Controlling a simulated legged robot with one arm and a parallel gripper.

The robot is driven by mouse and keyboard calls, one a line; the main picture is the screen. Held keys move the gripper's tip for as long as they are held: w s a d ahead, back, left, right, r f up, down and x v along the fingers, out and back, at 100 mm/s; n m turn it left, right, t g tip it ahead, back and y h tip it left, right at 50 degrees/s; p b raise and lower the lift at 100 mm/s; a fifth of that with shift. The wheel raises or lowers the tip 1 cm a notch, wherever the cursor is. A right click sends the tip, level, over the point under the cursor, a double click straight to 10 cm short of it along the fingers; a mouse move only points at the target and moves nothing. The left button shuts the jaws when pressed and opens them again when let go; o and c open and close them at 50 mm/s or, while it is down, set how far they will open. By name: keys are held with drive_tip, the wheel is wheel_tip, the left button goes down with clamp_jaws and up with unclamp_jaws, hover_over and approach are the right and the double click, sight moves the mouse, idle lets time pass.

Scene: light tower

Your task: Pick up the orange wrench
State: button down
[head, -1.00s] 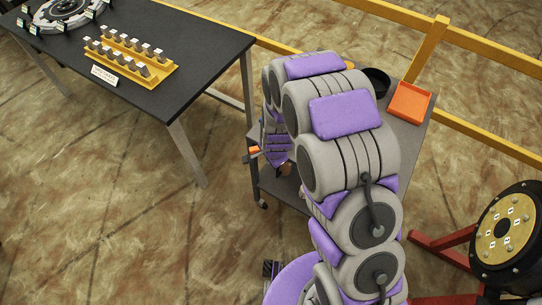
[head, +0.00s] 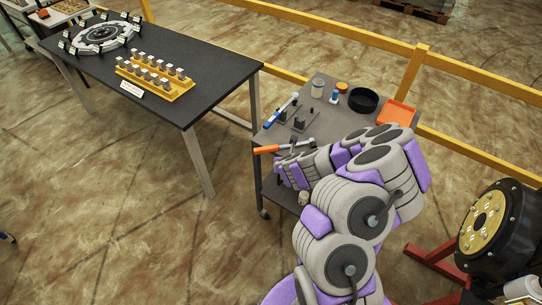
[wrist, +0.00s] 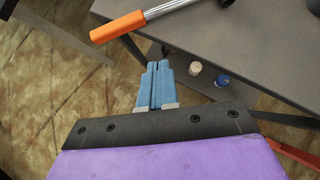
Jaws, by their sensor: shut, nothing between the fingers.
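The orange wrench (head: 267,149) lies at the front left edge of the grey cart (head: 330,128), its orange handle sticking out past the edge and its metal shaft on the top. In the wrist view the orange handle (wrist: 117,26) is at the top left, with the metal shaft running up and right. My gripper (wrist: 157,66) shows blue fingers pressed together with nothing between them. It is below and to the right of the handle in that picture, apart from it. In the head view my arm hides the fingertips.
A blue-handled tool (head: 280,112), a black bowl (head: 363,100), an orange tray (head: 397,112) and small containers are on the cart. Two small items, one white (wrist: 195,69) and one blue (wrist: 222,80), sit on the lower shelf. A black table (head: 185,60) stands left; a yellow rail (head: 350,37) runs behind.

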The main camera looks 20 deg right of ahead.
sight(285, 146)
drive_tip(key=x, duration=0.3)
drive_tip(key=b+x, duration=0.1)
drive_tip(key=x, duration=0.3)
drive_tip(key=b+x, duration=0.1)
drive_tip(key=x, duration=0.3)
drive_tip(key=shift+w+d+r, duration=0.2)
drive_tip(key=shift+w+d, duration=0.15)
drive_tip(key=shift+w, duration=0.1)
drive_tip(key=shift+w+d+r, duration=0.1)
drive_tip(key=shift+w, duration=0.45)
drive_tip(key=shift+w+d, duration=0.15)
drive_tip(key=shift+w, duration=0.4)
drive_tip(key=shift+b, duration=0.3)
drive_tip(key=shift+w+d+b, duration=0.15)
drive_tip(key=shift+w+b, duration=0.35)
drive_tip(key=shift+b, duration=0.25)
drive_tip(key=shift+w+d+b, duration=0.15)
drive_tip(key=shift+w+b, duration=0.25)
